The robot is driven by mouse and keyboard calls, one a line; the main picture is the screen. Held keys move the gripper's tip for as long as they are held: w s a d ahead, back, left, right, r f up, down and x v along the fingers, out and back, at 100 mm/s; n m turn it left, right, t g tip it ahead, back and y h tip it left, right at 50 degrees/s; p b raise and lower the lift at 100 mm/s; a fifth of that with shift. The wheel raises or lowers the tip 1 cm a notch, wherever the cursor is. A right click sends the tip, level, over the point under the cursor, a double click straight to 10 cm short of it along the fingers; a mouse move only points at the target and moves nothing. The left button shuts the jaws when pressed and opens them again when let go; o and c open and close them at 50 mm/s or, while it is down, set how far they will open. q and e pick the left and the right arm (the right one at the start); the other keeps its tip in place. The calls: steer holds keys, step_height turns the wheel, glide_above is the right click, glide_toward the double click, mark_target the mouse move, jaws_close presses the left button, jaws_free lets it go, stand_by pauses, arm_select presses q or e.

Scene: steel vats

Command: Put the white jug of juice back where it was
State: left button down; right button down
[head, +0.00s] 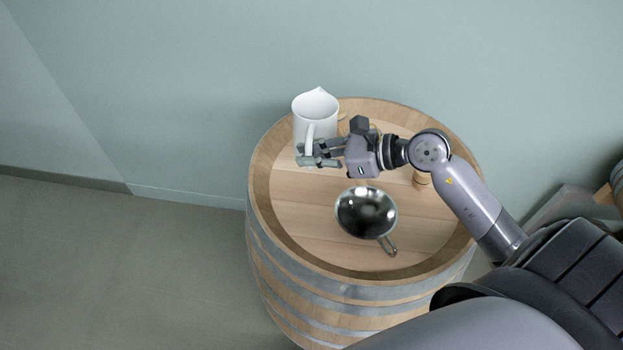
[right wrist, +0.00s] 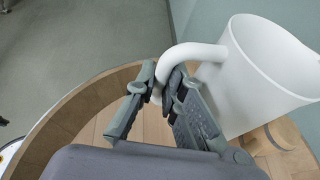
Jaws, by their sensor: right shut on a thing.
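The white jug (head: 315,113) is upright at the far left part of the barrel top (head: 300,215), near its rim. My right gripper (head: 308,156) is shut on the jug's handle. In the right wrist view, the fingers of my right gripper (right wrist: 165,95) close around the handle of the white jug (right wrist: 258,75). The jug looks empty from what shows of its inside. I cannot tell whether its base touches the wood. My left gripper is not in view.
A shiny steel pan or strainer (head: 366,212) with a short handle lies on the barrel top in front of my right gripper. The wall is close behind the barrel. The front left of the top is clear.

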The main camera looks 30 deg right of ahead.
step_height(320, 180, down, 8)
steer(key=shift+f+p, duration=0.15)
steer(key=shift+p, duration=0.2)
steer(key=shift+f, duration=0.25)
steer(key=shift+f, duration=0.2)
steer(key=c, duration=1.7)
jaws_free()
steer(key=shift+r, duration=0.15)
